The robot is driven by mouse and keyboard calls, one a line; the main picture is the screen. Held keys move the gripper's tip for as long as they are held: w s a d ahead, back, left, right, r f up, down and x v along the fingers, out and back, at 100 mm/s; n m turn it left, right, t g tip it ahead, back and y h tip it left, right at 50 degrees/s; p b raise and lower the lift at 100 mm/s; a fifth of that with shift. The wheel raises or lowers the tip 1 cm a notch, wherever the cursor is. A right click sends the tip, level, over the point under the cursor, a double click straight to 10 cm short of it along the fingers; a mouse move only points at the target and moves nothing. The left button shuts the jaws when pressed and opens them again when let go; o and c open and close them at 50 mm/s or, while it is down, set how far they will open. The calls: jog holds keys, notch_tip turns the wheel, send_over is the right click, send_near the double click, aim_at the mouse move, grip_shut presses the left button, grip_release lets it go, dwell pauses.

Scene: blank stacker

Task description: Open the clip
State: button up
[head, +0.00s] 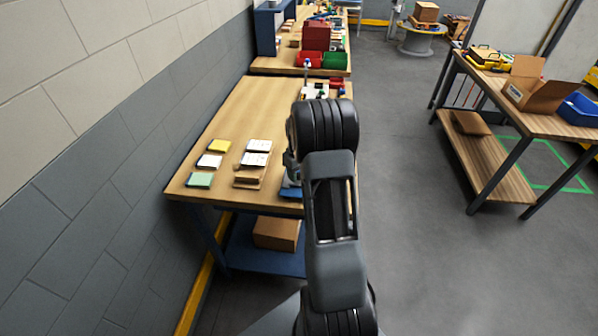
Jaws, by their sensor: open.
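My arm reaches forward over the wooden workbench (232,118) and blocks much of its right side. My gripper is hidden behind the arm, so its fingers and what lies between them do not show. I cannot make out a clip for certain. A blue object (290,191) at the bench's front edge is partly hidden by my arm. A wooden holder (248,182) carries a white printed card or pad (255,159), with another white printed card (259,145) just behind it.
Yellow (219,146), white (210,161) and green (199,180) pads lie on the bench's left. Red (309,60) and green (335,61) bins stand on the far bench. A side table (563,121) holds an open carton (541,91).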

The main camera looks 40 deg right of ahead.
jog(key=c, duration=0.9)
jog(key=g+h, duration=0.1)
jog(key=w+a+g+h, duration=0.1)
jog(key=shift+r+h, duration=0.3)
jog(key=shift+r, duration=0.1)
jog(key=g+h, duration=0.1)
jog(key=w+a+g+h, duration=0.1)
jog(key=g, duration=0.1)
jog(key=shift+a+h, duration=0.15)
jog(key=shift+h, duration=0.25)
jog(key=g+h+b, duration=0.1)
jog(key=w+a+g+h, duration=0.1)
jog(key=shift+w+g+b, duration=0.1)
jog(key=shift+g+b, duration=0.2)
jog(key=shift+b, duration=0.05)
jog(key=shift+w+a+f+g+h+b, duration=0.2)
jog(key=shift+w+a+g+h+b, duration=0.15)
jog(key=shift+g+h+b, duration=0.35)
jog(key=shift+w+a+f+g+h+b, duration=0.2)
jog(key=shift+a+g+h+b, duration=0.15)
jog(key=shift+g+h, duration=0.6)
jog(key=shift+r+h, duration=0.1)
jog(key=shift+h, duration=0.15)
